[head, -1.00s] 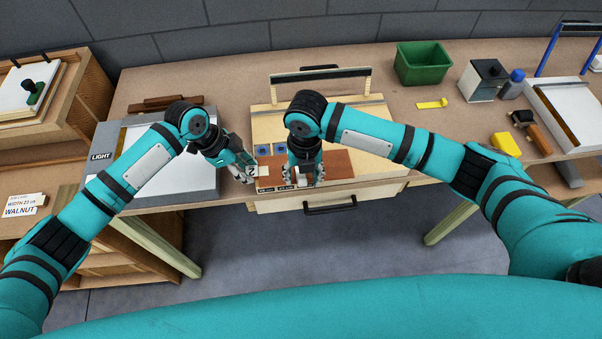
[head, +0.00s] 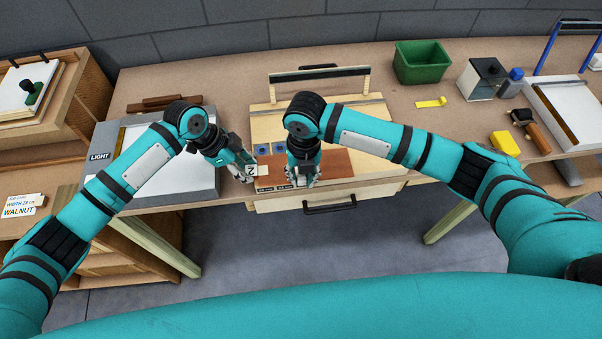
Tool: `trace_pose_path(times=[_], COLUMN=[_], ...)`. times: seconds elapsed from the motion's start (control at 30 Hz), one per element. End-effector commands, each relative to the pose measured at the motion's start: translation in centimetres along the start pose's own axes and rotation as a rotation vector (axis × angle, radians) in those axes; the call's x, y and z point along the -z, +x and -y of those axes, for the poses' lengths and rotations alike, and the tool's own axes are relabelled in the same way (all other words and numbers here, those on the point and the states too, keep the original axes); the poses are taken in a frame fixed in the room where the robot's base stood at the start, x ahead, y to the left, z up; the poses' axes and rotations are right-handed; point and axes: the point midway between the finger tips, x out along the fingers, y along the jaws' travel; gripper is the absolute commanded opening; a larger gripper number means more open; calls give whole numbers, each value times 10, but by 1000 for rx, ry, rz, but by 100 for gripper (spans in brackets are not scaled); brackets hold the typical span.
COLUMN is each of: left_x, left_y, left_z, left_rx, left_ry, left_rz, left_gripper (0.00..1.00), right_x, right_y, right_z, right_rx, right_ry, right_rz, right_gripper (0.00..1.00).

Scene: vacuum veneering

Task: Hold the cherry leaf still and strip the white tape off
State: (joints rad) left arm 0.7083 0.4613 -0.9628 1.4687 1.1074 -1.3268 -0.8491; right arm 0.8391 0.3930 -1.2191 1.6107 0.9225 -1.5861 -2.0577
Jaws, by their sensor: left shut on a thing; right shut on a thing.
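The cherry leaf (head: 335,163) is a reddish-brown sheet lying flat on the pale board at the front of the bench. A small pale patch, seemingly the white tape (head: 263,170), shows at its left end. My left gripper (head: 249,174) is at that end, shut, apparently on the tape; its fingertips are too small to see clearly. My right gripper (head: 303,180) points down over the leaf's front edge, shut, apparently on the leaf. My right wrist hides part of the leaf.
The pale board (head: 375,140) has a raised bar (head: 320,75) behind it. A light panel (head: 175,178) is at the left. A green bin (head: 421,65), a yellow block (head: 505,144) and a brush-like tool (head: 532,130) stand to the right. Small dark labels line the front edge.

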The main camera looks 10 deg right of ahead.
Motion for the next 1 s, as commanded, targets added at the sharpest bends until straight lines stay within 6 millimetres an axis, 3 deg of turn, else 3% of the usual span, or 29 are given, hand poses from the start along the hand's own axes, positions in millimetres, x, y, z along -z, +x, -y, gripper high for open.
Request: trace_pose_path(times=[0.3, 0.5, 1.0], left_x=[-2, -1, -1], left_y=[0, 0, 0], left_z=[0, 0, 0], left_rx=[0, 0, 0], left_ry=[-2, -2, -2], left_rz=[4, 3, 3], left_gripper=[0, 0, 0], right_x=[-2, -1, 0], right_y=[-60, -90, -106], right_z=[-2, -3, -4], right_rx=[-3, -2, -2], right_ry=[-1, -1, -1], right_rz=[7, 4, 2], right_gripper=[6, 6, 6])
